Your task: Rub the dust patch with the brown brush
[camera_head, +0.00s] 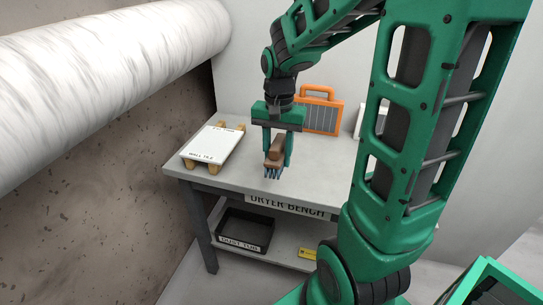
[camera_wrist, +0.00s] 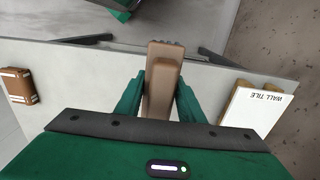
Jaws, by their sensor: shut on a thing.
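The brown brush (camera_head: 275,152) has a brown body and bluish bristles pointing down. My gripper (camera_head: 277,150) is shut on it and holds it over the bench near the front edge. In the wrist view the brush (camera_wrist: 163,78) sits between the two green fingers of my gripper (camera_wrist: 160,98). I cannot tell whether the bristles touch the bench top. No dust patch can be made out with certainty on the bench in either view.
The bench (camera_head: 235,178), labelled "DRYER BENCH", carries a white wall tile (camera_head: 212,145) on wooden blocks at left and an orange-framed panel (camera_head: 321,112) at back. A black dust tub (camera_head: 243,231) stands on the lower shelf. A speckled brown wall (camera_head: 100,200) is at left.

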